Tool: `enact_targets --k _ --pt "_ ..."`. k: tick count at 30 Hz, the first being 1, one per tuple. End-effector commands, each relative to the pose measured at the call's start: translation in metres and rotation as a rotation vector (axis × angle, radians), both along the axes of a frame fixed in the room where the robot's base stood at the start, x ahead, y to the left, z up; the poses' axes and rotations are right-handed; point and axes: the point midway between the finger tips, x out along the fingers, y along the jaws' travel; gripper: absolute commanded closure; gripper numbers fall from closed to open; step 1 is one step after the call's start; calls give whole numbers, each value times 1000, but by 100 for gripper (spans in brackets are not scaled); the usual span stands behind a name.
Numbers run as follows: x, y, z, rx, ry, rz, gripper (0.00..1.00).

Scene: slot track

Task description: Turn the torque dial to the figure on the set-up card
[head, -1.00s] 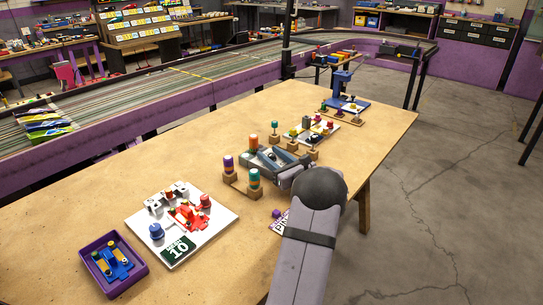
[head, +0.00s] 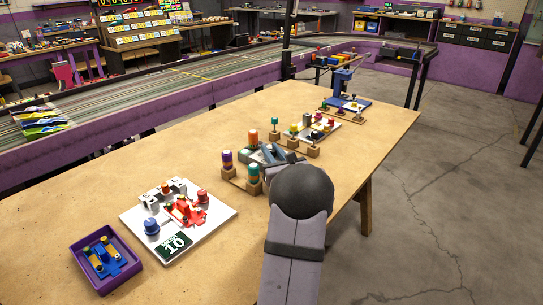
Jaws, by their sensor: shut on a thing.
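The set-up card (head: 174,244) is a dark green card with a white figure 10, at the front edge of a white board (head: 215,228). My gripper (head: 268,153) is at the middle of the bench, among several coloured handles on wooden blocks. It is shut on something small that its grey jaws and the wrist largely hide. I cannot make out the torque dial or any scale on it.
An orange handle (head: 253,137), a purple one (head: 227,159) and a teal one (head: 253,173) stand close around my gripper. A purple tray (head: 131,276) lies front left. A blue press (head: 342,85) stands at the far end. Bare bench lies left of the handles.

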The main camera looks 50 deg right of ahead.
Motion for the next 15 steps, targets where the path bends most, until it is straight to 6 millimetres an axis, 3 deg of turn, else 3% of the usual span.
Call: enact_targets --k 6,7,9,15 --pt "0 0 3 -3 -3 2 100" --pt "0 0 3 -3 -3 2 73" --pt "0 0 2 -2 -3 2 62" --pt "0 0 1 -1 -1 2 62"
